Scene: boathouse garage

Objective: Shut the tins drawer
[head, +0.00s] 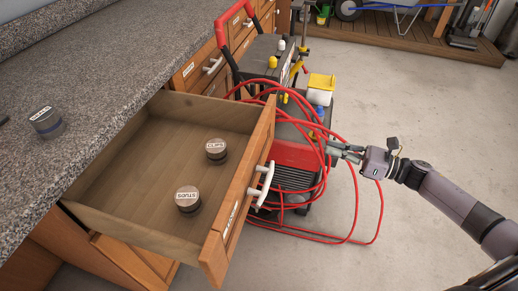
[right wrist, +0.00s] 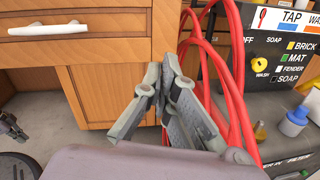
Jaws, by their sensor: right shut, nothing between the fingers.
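The open wooden drawer (head: 212,262) sticks far out from under the granite counter. It holds two round tins, one labelled STUDS (head: 188,199) and one with a label too small to read (head: 216,150). Its front carries a white handle (head: 262,184); in the right wrist view the handle (right wrist: 47,29) is at the upper left on a wooden front (right wrist: 100,50). My right gripper (head: 335,150) is shut and empty, to the right of the drawer front and apart from the handle. Its fingers (right wrist: 165,88) show in the right wrist view too.
A washing machine cart (head: 297,155) with looped red hose (head: 356,215) stands beyond the drawer, close to my right gripper. Another tin (head: 46,122) stands on the counter (head: 90,80). More closed drawers (head: 190,73) lie farther back. The floor at right is clear.

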